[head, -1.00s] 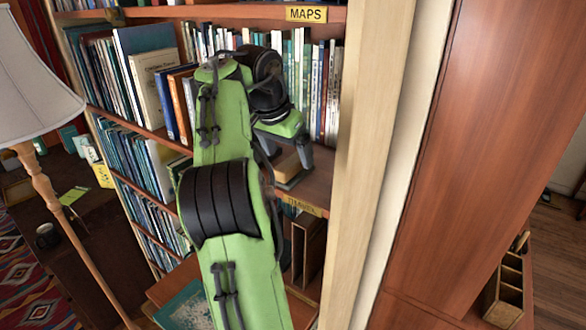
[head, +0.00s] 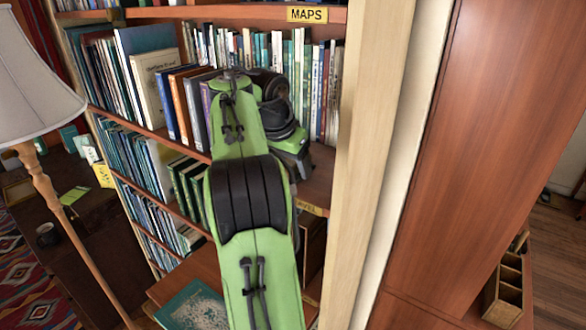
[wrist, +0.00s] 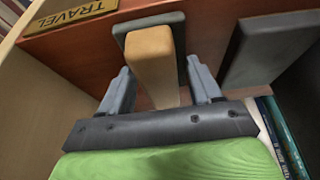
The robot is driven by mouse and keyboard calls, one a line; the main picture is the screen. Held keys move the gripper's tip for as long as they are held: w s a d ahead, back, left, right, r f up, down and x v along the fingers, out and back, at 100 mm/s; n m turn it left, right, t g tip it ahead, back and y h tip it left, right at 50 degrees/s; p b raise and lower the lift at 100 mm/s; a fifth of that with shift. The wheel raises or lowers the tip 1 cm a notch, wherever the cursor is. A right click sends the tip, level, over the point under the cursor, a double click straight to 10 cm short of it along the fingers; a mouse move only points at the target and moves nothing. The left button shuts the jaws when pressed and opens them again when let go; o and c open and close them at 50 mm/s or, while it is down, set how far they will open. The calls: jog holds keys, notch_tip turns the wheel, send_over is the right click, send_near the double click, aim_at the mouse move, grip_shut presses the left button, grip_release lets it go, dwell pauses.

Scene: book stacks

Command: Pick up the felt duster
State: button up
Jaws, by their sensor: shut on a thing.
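The felt duster (wrist: 151,62) shows in the wrist view as a tan wooden block with a dark grey pad behind it. My gripper (wrist: 161,76) is shut on the wooden block, with one grey finger on each side. The duster is at the TRAVEL shelf; whether it touches the shelf board I cannot tell. In the head view my arm hides the duster and the fingers; only the green hand part shows, in front of the shelf.
A TRAVEL label (wrist: 68,17) marks the shelf edge. A dark grey slab (wrist: 270,50) stands to the right of the duster in the wrist view, with books (wrist: 283,135) nearby. The pale shelf upright (head: 370,150) is close right of my arm. A lamp (head: 35,75) stands at left.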

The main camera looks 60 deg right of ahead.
aim_at(290, 161)
jog(key=shift+c, duration=0.9)
jog(key=shift+w+a+r, duration=0.1)
jog(key=shift+w+r, duration=0.05)
jog(key=shift+r, duration=0.6)
notch_tip(290, 161, up, 6)
jog(key=shift+f, duration=0.1)
jog(key=w+a, duration=1.3)
jog(key=a, duration=0.1)
jog(key=shift+w+a+f, duration=0.15)
jog(key=shift+a, duration=0.1)
